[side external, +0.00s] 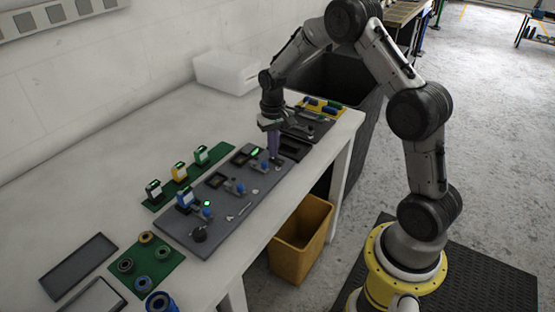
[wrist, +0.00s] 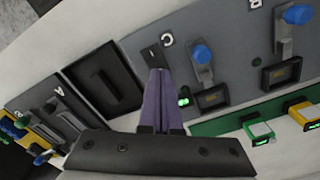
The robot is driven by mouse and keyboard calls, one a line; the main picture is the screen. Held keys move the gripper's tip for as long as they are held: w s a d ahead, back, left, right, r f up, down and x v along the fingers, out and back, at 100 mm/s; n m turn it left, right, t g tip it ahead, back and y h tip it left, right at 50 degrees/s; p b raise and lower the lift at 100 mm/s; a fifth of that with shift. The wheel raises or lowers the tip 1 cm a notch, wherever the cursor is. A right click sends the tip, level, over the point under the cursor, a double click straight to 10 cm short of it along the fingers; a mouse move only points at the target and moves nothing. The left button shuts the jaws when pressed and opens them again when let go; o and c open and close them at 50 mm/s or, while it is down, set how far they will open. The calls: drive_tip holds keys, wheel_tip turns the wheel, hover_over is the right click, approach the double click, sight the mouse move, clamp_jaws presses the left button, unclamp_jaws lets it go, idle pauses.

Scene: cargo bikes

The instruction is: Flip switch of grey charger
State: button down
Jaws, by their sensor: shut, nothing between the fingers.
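The grey charger board (side external: 222,212) lies on the white bench, with dark slots, blue-topped clamps and small green lights along it. It fills much of the wrist view (wrist: 240,60), where a letter C and a small dark fitting (wrist: 151,55) show just beyond my fingertips. I cannot tell whether that fitting is the switch or which way it is set. My gripper (side external: 273,156) is shut and empty, pointing down over the far end of the board. Its purple fingers (wrist: 158,74) hide part of the board; contact with it cannot be told.
A yellow and blue tray (side external: 322,106) and a white box (side external: 225,74) stand farther back. A yellow bin (side external: 300,240) is below the bench edge.

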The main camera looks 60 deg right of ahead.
drive_tip(key=shift+f, duration=0.45)
drive_tip(key=shift+r, duration=3.55)
drive_tip(key=shift+a, duration=0.1)
